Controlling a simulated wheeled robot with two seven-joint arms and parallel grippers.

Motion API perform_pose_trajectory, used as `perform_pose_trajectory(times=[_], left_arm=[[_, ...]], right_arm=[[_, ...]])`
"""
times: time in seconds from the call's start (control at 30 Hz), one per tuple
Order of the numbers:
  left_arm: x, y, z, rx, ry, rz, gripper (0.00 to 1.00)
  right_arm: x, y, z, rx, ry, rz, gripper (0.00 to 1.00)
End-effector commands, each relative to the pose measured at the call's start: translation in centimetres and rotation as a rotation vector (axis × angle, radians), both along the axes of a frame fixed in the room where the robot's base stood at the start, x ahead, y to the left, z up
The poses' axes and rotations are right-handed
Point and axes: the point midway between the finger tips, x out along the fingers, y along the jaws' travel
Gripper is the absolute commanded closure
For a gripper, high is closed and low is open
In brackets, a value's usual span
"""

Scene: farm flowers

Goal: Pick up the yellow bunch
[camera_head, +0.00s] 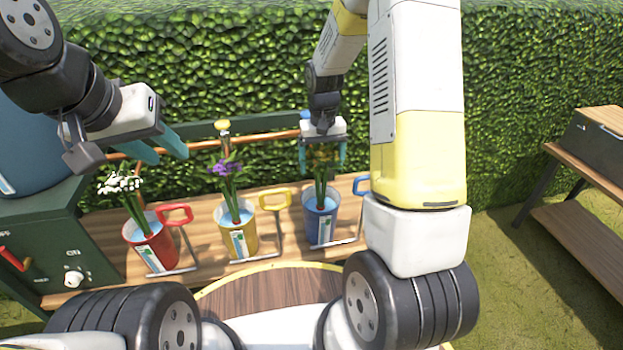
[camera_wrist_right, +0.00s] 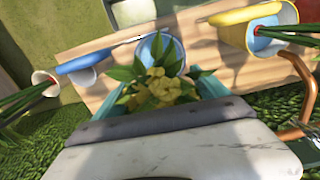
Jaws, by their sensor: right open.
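The yellow bunch (camera_wrist_right: 158,92) shows in the right wrist view, with yellow blooms and green leaves between my right gripper's fingers (camera_wrist_right: 165,95). It stands in a blue pot (camera_head: 320,222); in the head view its green stems (camera_head: 320,190) rise from the pot and its blooms are partly hidden by the gripper. My right gripper (camera_head: 322,158) is open, pointing down, with its teal fingers on either side of the flower heads. My left gripper (camera_head: 160,150) is at the upper left, above the white flowers, with its teal fingers apart and nothing visible between them.
A red pot (camera_head: 150,245) holds white flowers (camera_head: 120,184), and a yellow pot (camera_head: 238,236) holds purple flowers (camera_head: 226,168). All stand on a wooden bench (camera_head: 205,255) before a hedge. A green cabinet (camera_head: 60,240) is at left. Another wooden table (camera_head: 575,225) is at right.

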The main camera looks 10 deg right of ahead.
Motion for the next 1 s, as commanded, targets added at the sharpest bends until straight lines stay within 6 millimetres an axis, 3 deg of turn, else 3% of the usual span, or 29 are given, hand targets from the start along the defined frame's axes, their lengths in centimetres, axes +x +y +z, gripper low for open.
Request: perform_pose_trajectory(times=[0.07,0.4,0.5,0.8,1.0], left_arm=[[0.0,0.0,0.0,0.0,0.0,0.0,0.64],[0.0,0.0,0.0,0.0,0.0,0.0,0.64],[0.0,0.0,0.0,0.0,0.0,0.0,0.64],[0.0,0.0,0.0,0.0,0.0,0.0,0.64],[0.0,0.0,0.0,0.0,0.0,0.0,0.64]], right_arm=[[0.0,0.0,0.0,0.0,0.0,0.0,0.18],[0.0,0.0,0.0,0.0,0.0,0.0,0.84],[0.0,0.0,0.1,0.0,0.0,0.0,1.0],[0.1,0.0,0.3,0.0,-0.002,0.0,1.0],[0.2,0.0,3.2,0.001,-0.007,-0.001,1.0]])
